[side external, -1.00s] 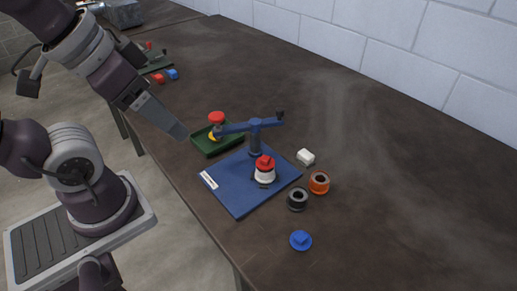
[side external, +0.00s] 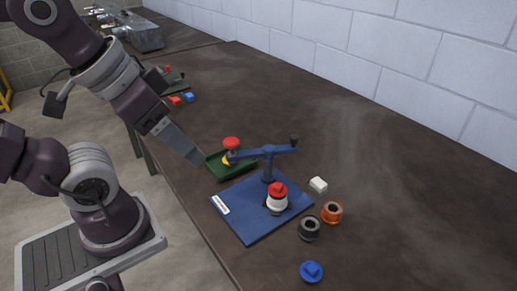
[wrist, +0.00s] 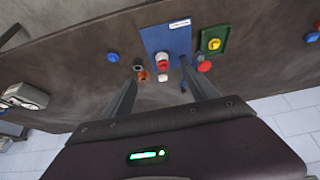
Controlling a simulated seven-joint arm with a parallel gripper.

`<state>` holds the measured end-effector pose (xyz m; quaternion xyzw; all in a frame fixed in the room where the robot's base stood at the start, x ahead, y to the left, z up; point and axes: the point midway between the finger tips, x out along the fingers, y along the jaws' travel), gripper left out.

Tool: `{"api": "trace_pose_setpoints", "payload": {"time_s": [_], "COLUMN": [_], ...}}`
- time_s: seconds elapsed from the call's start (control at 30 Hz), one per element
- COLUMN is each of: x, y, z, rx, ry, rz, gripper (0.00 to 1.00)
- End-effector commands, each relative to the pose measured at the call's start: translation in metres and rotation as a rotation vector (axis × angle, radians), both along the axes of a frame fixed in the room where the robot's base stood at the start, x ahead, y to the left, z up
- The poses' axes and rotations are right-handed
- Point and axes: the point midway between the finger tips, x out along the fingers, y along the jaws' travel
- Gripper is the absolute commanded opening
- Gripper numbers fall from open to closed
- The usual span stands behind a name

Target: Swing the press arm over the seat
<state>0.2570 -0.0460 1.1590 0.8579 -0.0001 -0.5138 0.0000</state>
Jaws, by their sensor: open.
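A blue press stands on a blue base plate (side external: 240,228), which also shows in the wrist view (wrist: 157,42). Its press arm (side external: 255,153) crosses a post. The red-knobbed end (side external: 231,143) is over the green tray, away from the seat; the other end has a black handle (side external: 294,141). On the seat, a white part (side external: 277,204) carries a red cap (side external: 278,189); the seat itself is mostly hidden. My gripper (side external: 202,160) is open and empty, left of and apart from the red knob. In the wrist view, its finger partly hides the press arm.
A green tray (side external: 216,173) with something yellow lies behind the plate. A white block (side external: 318,185), an orange ring (side external: 331,212), a black ring (side external: 309,229) and a blue cap (side external: 311,271) lie right and front. The far right table is clear.

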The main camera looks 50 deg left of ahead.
Motion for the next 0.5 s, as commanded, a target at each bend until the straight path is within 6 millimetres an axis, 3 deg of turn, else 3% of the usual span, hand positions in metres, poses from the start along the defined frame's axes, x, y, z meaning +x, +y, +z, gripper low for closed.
{"api": "trace_pose_setpoints", "payload": {"time_s": [0.3,0.43,0.5], "x": [0.000,0.013,0.040], "y": [0.000,0.001,0.003], "z": [0.000,0.008,0.021], "rx": [0.000,-0.016,-0.047], "ry": [0.000,0.023,0.069], "rz": [0.000,0.030,0.092], "gripper": [0.68,0.43,0.43]}}
